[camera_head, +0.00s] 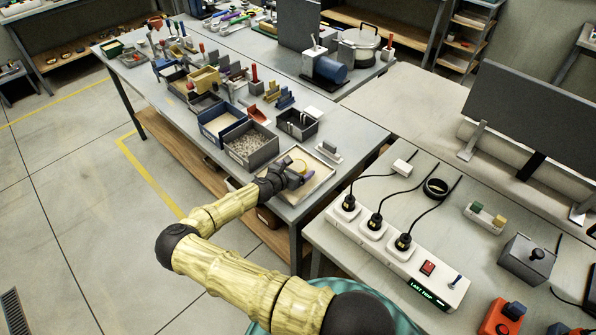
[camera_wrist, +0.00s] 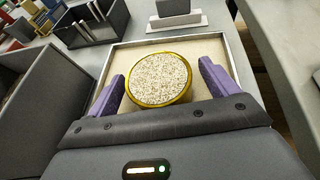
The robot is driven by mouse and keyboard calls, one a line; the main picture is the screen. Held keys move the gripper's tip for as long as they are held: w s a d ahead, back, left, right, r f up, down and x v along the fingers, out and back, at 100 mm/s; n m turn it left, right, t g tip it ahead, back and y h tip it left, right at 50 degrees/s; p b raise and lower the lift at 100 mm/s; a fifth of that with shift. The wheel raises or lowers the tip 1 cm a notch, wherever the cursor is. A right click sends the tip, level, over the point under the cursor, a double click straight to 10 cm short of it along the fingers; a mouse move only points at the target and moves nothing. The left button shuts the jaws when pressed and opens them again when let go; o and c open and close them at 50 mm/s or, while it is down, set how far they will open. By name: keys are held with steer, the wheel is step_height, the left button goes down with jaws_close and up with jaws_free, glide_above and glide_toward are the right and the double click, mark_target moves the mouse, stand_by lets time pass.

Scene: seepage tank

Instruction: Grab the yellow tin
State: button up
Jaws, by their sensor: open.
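The yellow tin (camera_wrist: 160,79) is round with a yellow rim and is filled with pale speckled grains. It sits in a shallow square tray (camera_wrist: 237,54) with a pale floor. My gripper (camera_wrist: 160,85) is open, with one purple finger on each side of the tin, and the tin shows between and slightly beyond them. I cannot tell whether either finger touches it. In the head view the tin (camera_head: 299,165) is partly hidden behind my gripper (camera_head: 290,178), which is over the tray (camera_head: 318,188) near the bench's front corner.
A dark bin of grains (camera_head: 250,144) stands left of the tray, with a blue-walled bin (camera_head: 220,122) beyond it. A dark divided holder (camera_head: 297,124) and a small light block stand (camera_head: 328,152) are behind the tray. A power strip (camera_head: 395,252) lies on the right table.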

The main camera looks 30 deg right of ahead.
mark_target(297, 166)
steer(key=shift+a, duration=0.15)
steer(key=c, duration=1.2)
step_height(297, 166, up, 10)
steer(key=shift+r+b, duration=0.1)
steer(key=shift+b, duration=1)
